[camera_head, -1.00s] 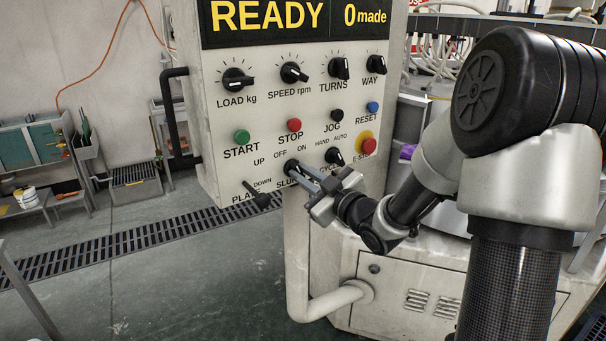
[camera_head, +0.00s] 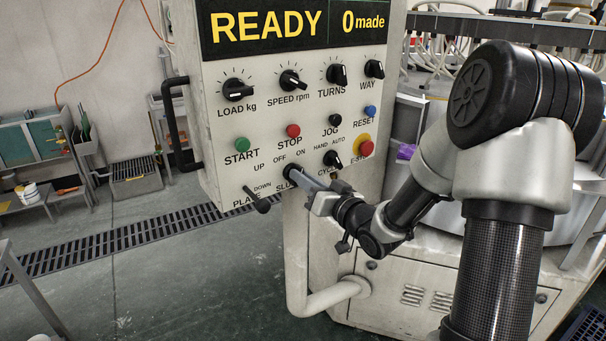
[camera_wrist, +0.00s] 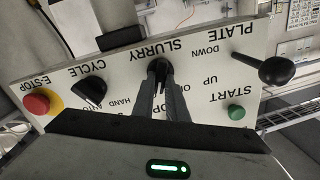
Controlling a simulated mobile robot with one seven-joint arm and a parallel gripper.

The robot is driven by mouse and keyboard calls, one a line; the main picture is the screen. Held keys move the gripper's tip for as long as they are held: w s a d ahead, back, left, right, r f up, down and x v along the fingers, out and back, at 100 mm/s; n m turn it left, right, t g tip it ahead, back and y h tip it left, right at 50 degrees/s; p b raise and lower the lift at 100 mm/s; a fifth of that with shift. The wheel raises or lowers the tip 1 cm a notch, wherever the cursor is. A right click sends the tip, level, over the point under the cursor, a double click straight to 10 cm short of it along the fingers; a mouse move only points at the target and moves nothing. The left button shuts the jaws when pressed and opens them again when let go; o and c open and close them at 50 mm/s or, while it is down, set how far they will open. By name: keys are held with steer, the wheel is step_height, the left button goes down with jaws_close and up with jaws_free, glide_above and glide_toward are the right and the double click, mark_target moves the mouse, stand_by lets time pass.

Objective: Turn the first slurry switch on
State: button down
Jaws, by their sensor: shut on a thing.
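The slurry switch (camera_head: 290,171) is a black rotary knob low on the white control panel (camera_head: 215,130), between the plate lever and the cycle switch. OFF and ON are printed above it. In the wrist view, the panel appears upside down and the slurry switch (camera_wrist: 158,67) sits between my fingertips. My gripper (camera_head: 303,179) is shut on it, with both fingers against its sides. In the wrist view my gripper (camera_wrist: 161,84) hides part of the OFF/ON lettering. The fingers cover much of the knob, so I cannot tell which mark it points to.
The plate lever (camera_head: 257,200) sticks out at left of the slurry switch. The cycle switch (camera_head: 332,160) and red emergency stop (camera_head: 365,148) are close on the right. A black handle (camera_head: 178,125) runs along the panel's left edge. The display (camera_head: 290,25) reads READY, 0 made.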

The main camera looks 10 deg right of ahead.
steer(key=shift+m+p, duration=0.3)
steer(key=shift+m, duration=0.3)
steer(key=shift+f, duration=0.1)
steer(key=c, duration=1.8)
jaws_free()
steer(key=shift+o, duration=0.2)
steer(key=p+v, duration=0.4)
steer(key=v, duration=1.3)
steer(key=shift+s+p, duration=0.25)
steer(key=shift+p, duration=0.1)
